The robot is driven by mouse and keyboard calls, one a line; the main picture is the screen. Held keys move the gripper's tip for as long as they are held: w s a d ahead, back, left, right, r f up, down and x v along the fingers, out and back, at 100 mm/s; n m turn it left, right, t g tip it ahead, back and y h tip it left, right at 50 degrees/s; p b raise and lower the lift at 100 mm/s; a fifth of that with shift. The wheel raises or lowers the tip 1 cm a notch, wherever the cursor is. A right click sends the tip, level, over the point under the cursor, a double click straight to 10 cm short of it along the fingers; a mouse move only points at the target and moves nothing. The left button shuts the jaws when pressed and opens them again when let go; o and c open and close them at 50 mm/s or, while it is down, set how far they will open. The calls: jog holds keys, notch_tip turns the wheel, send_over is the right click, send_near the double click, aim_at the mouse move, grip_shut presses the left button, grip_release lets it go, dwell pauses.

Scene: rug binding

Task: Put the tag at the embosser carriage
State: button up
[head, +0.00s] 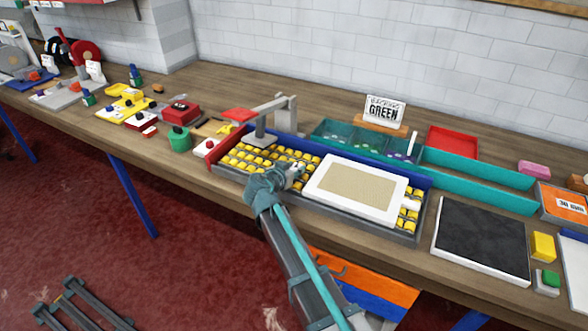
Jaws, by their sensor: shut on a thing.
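My gripper (292,174) is over the front middle of a long tray (330,210) of yellow blocks, left of a white-framed panel (361,189). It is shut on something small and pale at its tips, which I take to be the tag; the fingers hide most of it. A press with a red handle plate and a grey arm (270,106) stands behind the tray's left part. It looks like the embosser, but I cannot make out its carriage clearly.
A dark slab (482,240) and a yellow block (543,246) lie to the right. Red and green items (180,138) crowd the left. Bare bench (225,82) shows along the wall.

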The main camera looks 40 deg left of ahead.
jog(key=shift+f, duration=0.2)
jog(key=o, duration=0.9)
jog(key=shift+r, duration=0.1)
jog(key=shift+r+p, duration=0.2)
jog(key=shift+p, duration=0.1)
jog(key=b+v, duration=0.3)
jog(key=v, duration=0.8)
jog(key=shift+f, duration=0.1)
jog(key=shift+o, duration=0.6)
jog(key=shift+s+d+r, duration=0.1)
jog(key=shift+s+r, duration=0.15)
jog(key=shift+s, duration=0.25)
